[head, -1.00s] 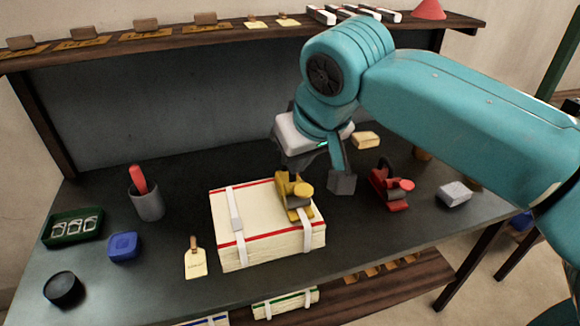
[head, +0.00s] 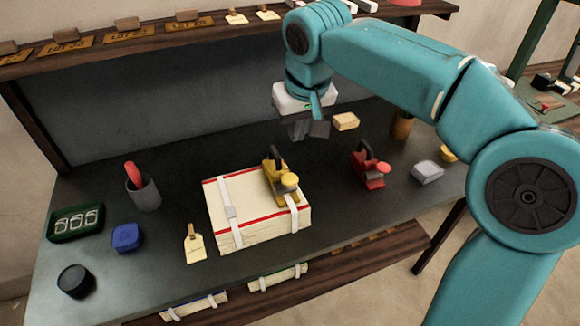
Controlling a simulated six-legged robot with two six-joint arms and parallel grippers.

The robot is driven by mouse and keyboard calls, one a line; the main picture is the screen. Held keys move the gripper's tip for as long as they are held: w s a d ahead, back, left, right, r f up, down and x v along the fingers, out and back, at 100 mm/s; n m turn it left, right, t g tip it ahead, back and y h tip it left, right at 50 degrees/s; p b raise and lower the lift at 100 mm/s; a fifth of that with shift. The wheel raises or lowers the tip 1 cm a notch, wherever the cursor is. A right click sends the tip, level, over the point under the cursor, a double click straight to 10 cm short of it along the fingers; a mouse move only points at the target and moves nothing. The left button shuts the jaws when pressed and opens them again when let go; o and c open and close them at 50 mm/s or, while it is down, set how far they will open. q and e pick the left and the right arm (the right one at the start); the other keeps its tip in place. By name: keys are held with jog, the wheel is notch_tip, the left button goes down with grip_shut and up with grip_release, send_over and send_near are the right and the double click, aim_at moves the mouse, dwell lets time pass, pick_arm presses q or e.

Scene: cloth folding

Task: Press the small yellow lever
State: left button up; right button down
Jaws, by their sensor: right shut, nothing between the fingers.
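A yellow hand tool (head: 274,178) with a dark handle stands on a cloth-like cream bundle (head: 245,238) with red edge lines and white straps. Its small yellow lever (head: 289,180) has a rounded end at the tool's front. My right gripper (head: 309,129) is shut and empty, behind and above the yellow tool, apart from it. My left gripper is not in view.
A red hand tool (head: 368,169) stands right of the bundle, with a grey block (head: 427,172) further right. A tan block (head: 345,121) lies near my right gripper. A grey cup (head: 144,194), blue box (head: 127,237) and tag (head: 194,245) are at left.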

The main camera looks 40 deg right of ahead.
aim_at(290, 177)
jog(key=x, duration=0.9)
jog(key=s+x, duration=0.1)
jog(key=x, duration=0.3)
jog(key=shift+a+f, duration=0.1)
jog(key=shift+f, duration=0.45)
